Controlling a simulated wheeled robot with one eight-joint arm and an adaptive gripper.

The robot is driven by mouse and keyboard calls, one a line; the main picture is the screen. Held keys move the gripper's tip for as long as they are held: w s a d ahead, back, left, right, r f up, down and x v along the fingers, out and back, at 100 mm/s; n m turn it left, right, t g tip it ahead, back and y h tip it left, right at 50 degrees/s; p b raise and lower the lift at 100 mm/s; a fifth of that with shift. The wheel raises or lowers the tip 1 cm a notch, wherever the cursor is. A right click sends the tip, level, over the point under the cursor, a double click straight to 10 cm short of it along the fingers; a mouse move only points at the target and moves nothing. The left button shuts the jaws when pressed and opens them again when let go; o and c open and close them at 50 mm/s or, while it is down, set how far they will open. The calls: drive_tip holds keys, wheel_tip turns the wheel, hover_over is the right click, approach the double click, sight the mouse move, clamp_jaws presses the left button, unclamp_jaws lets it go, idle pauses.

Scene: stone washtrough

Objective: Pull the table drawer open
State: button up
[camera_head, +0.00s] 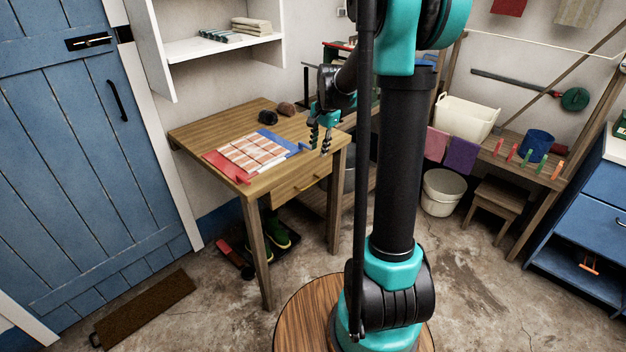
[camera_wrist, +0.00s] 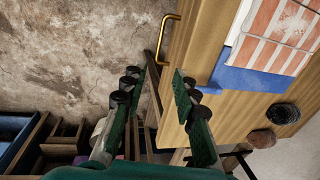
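A wooden table (camera_head: 192,131) stands left of my arm in the head view. Its drawer front (camera_head: 293,191) looks flush with the table frame, with a brass handle (camera_head: 308,184) on it. In the wrist view the handle (camera_wrist: 163,38) stands out from the drawer front (camera_wrist: 182,36), ahead of my fingertips. My gripper (camera_head: 320,144) is above the table's right edge in the head view. In the wrist view my gripper (camera_wrist: 162,76) has its fingers apart with nothing between them. The handle is apart from the fingers.
A bench (camera_head: 518,160) with tubs is at the right. A blue door (camera_head: 80,160) is at the left.

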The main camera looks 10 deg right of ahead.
approach(313, 179)
drive_tip(key=s+f, duration=0.1)
drive_tip(key=s+a+f, duration=0.1)
drive_tip(key=f, duration=0.1)
drive_tip(key=s+a+f, duration=0.1)
drive_tip(key=s+f, duration=0.1)
drive_tip(key=shift+f, duration=0.15)
clamp_jaws()
idle(0.4)
